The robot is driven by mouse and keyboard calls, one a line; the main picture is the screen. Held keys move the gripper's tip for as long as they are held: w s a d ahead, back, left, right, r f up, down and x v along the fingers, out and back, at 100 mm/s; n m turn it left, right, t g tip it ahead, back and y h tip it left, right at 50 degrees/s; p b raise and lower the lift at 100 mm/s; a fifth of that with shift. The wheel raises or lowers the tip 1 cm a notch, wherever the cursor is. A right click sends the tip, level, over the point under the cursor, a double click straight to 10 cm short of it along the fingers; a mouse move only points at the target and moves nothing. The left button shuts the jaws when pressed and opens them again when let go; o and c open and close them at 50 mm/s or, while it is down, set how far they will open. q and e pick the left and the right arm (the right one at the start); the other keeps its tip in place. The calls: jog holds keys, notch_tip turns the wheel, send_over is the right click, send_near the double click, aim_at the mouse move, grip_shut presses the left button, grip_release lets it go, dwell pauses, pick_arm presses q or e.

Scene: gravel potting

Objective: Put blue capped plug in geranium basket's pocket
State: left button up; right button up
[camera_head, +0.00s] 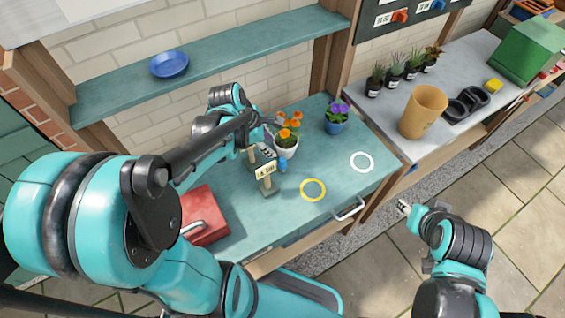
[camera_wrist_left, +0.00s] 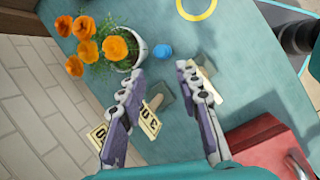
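A small round blue object (camera_head: 283,165), which looks like the blue cap of the plug, stands on the teal bench in front of the white pot. It also shows in the left wrist view (camera_wrist_left: 162,51), beyond my fingertips; any body below the blue top is hidden. No basket with a pocket can be made out for certain; an orange-flowered plant in a white pot (camera_head: 287,149) stands nearby. My left gripper (camera_wrist_left: 163,72) is open above the bench and apart from the blue object. My right gripper (camera_head: 404,207) is off the bench's front right; its finger opening is too small to judge.
Small signs on wooden stakes (camera_head: 265,171) stand close below my left gripper. A tan pot (camera_head: 423,110) stands on the right counter.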

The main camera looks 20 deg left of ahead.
aim_at(281, 160)
pick_arm(q)
jog(key=w+f+n, duration=0.1)
jog(key=f, duration=0.1)
jog(key=w+f+n+b, duration=0.1)
jog(key=f, duration=0.2)
jog(key=f+n+b, duration=0.1)
jog(key=f, duration=0.2)
jog(key=shift+w+d+n, duration=0.3)
jog(key=shift+w+d, duration=0.05)
jog(key=shift+w, duration=0.05)
jog(key=x, duration=0.1)
jog(key=b+x, duration=0.1)
jog(key=x, duration=0.1)
jog(key=b+x, duration=0.1)
jog(key=x, duration=0.1)
jog(key=shift+s+d+f, duration=0.15)
jog(key=shift+s+f, duration=0.1)
jog(key=shift+r+h, duration=0.1)
jog(key=shift+h, duration=0.2)
grip_shut()
